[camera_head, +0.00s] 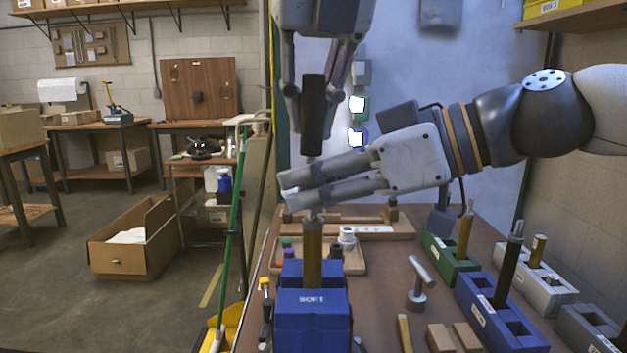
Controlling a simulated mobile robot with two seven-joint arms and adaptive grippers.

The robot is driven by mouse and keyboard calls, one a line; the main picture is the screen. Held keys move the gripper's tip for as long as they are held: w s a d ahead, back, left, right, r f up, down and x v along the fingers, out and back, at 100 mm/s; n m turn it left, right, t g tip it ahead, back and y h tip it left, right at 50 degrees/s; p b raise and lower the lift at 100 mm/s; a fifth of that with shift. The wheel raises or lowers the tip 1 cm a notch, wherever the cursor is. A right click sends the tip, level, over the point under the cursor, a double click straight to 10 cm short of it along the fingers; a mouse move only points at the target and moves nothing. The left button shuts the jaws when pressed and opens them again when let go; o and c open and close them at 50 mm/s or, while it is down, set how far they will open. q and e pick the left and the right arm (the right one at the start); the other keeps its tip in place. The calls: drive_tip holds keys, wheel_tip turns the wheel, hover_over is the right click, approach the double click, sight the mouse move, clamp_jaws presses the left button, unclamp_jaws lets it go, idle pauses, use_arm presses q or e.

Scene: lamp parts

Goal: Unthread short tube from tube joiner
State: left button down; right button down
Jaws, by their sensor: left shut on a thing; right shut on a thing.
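A dark short tube (314,112) stands upright between the fingers of my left gripper (312,122), which points down from the top and is shut on it. My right gripper (287,188) reaches in from the right, lying almost level just below the dark tube's lower end. It is shut, and its fingers hide most of what they hold, which seems to be the tube joiner. A brass-coloured tube (312,258) with a grey top stands upright directly below these fingers, in a blue block (313,312) marked SOFT. The threaded joint itself is hidden.
Blue (494,319), green (452,266) and white (545,289) holders stand at the right, some with upright tubes. A grey T-shaped part (418,285) and wooden blocks (452,338) lie nearer. A wooden tray (352,262) with small parts is behind the blue block.

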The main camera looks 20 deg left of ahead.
use_arm(q)
drive_tip(key=shift+a, duration=0.1)
idle(0.3)
drive_tip(key=shift+w, duration=0.2)
idle(0.4)
drive_tip(key=shift+r, duration=0.85)
use_arm(e)
drive_tip(key=c, duration=1.3)
unclamp_jaws()
drive_tip(key=shift+c, duration=0.2)
use_arm(q)
drive_tip(key=shift+r, duration=1.95)
use_arm(e)
drive_tip(key=v, duration=1.2)
